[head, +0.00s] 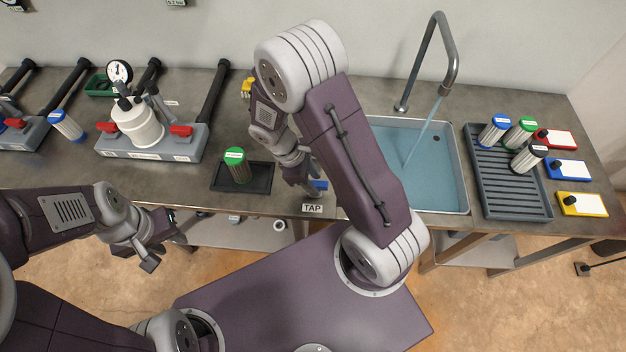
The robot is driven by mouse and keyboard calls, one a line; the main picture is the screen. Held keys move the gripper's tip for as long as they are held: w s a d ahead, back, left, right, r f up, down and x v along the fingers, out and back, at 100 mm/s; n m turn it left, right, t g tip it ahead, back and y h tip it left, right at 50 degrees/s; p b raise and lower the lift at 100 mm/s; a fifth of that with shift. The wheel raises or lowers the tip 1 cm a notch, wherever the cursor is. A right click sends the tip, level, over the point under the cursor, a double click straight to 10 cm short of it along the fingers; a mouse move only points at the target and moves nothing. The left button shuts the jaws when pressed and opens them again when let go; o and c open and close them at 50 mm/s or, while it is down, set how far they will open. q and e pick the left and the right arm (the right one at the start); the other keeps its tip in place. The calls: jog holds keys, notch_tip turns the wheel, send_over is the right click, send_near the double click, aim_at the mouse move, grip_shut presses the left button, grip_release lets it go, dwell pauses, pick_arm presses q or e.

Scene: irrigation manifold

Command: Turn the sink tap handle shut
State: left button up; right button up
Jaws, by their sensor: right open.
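The sink tap's blue handle (321,184) shows partly at the counter's front edge, above a TAP label (312,208). My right arm hides part of it. My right gripper (308,188) is open, pointing down right beside the blue handle; I cannot tell whether it touches. The grey gooseneck spout (446,52) rises behind the sink, and a stream of water (421,132) runs from it into the basin (437,180). My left gripper (161,250) is open and empty, in front of the counter at the left.
A green-capped filter (236,164) stands on a black tray (258,178) left of the tap. A white filter housing (138,124) with red valves is farther left. A ribbed rack (505,190) with several capped cartridges lies right of the sink.

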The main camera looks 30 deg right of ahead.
grip_shut()
